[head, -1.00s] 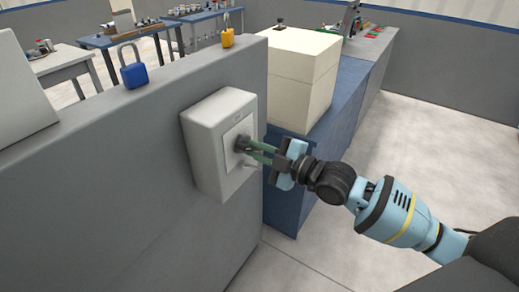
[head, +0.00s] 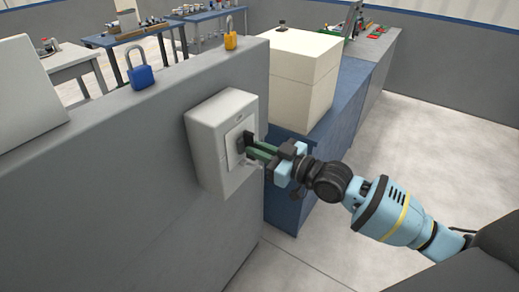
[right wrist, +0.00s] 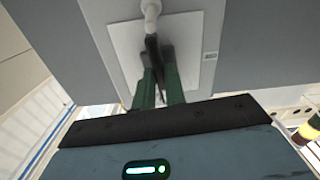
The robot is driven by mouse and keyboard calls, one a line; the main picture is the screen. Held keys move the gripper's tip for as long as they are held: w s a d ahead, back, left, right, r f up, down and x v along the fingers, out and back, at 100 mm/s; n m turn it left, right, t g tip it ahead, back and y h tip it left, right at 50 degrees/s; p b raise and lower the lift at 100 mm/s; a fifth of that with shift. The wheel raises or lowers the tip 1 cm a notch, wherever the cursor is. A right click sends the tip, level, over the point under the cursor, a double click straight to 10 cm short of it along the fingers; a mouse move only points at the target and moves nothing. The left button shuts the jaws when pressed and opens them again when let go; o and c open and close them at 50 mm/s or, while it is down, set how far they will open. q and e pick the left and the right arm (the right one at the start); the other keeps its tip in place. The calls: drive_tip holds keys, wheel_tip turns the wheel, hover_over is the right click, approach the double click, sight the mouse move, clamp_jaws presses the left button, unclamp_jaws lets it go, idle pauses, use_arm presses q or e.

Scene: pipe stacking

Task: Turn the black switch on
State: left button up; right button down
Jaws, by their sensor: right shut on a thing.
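The black switch (right wrist: 153,58) sits on the pale front plate (right wrist: 122,45) of a light grey box (head: 207,135) fixed to the grey wall. My right gripper (head: 250,146) reaches the box from the right in the head view. Its green fingers are at the switch and shut on it, one finger on each side in the right wrist view (right wrist: 158,75). In the head view the fingertips largely hide the switch. My left gripper is in neither view.
A blue padlock (head: 142,77) and a yellow padlock (head: 231,41) stand on the wall's top edge. A cream box (head: 300,85) stands on a blue bench (head: 345,105) behind my right gripper. The floor (head: 450,150) at the right is clear.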

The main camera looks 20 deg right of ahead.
drive_tip(key=shift+m, duration=0.7)
drive_tip(key=c, duration=1.5)
unclamp_jaws()
drive_tip(key=shift+o, duration=0.2)
drive_tip(key=v, duration=0.7)
drive_tip(key=shift+s+d, duration=0.25)
drive_tip(key=shift+s, duration=0.1)
